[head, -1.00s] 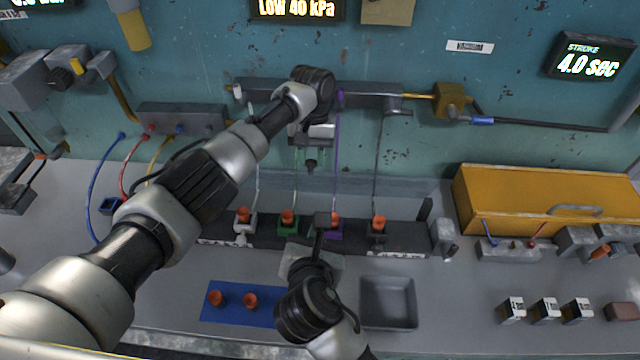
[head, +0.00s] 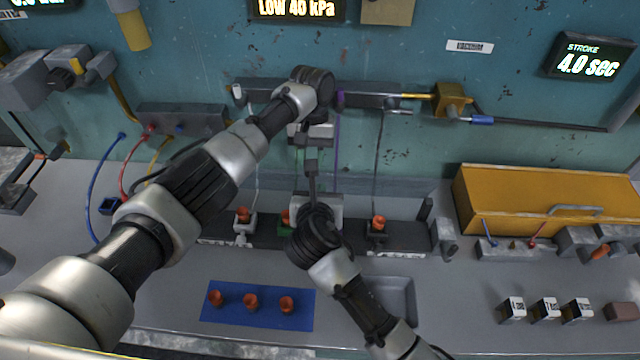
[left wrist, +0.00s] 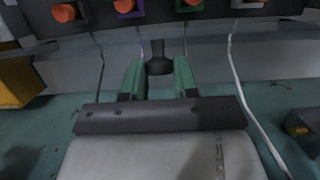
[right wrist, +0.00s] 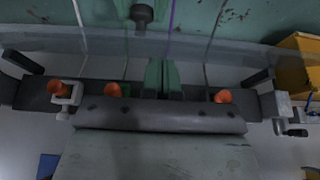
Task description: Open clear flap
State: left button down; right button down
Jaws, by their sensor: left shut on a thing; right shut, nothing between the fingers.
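A clear flap (right wrist: 230,52) runs as a translucent strip across the right wrist view, along the back of the bench. In the head view its strip (head: 410,187) shows faintly. A dark knob (left wrist: 159,62) sits between the green fingers of my left gripper (left wrist: 160,78), which is shut on it. The knob also shows at the top of the right wrist view (right wrist: 141,14), its stem meeting the strip. My right gripper (right wrist: 163,66) is shut and empty, its fingertips overlapping the strip in view; I cannot tell whether they touch it. The flap's middle is hidden in the head view.
Orange caps lie on a blue mat (head: 262,316). A grey tray (head: 405,290) is partly covered by my right arm. A yellow box (head: 540,190) stands right.

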aim_at(321, 175)
pick_arm(q)
jog(key=shift+s+f, duration=0.1)
jog(key=shift+f, duration=0.25)
pick_arm(e)
jog(key=shift+w+r, duration=0.2)
jog(key=shift+w, duration=0.6)
jog(key=shift+w+r, duration=0.35)
jog(key=shift+w, duration=0.3)
pick_arm(q)
jog(key=shift+d, duration=0.1)
pick_arm(e)
jog(key=shift+w+d, duration=0.15)
pick_arm(q)
jog(key=c, duration=1.2)
grip_release()
jog(key=o, duration=0.3)
pick_arm(e)
jog(key=shift+w, duration=0.1)
pick_arm(q)
jog(key=shift+o, duration=0.2)
jog(key=shift+r, duration=0.1)
pick_arm(e)
jog(key=shift+f, duration=0.1)
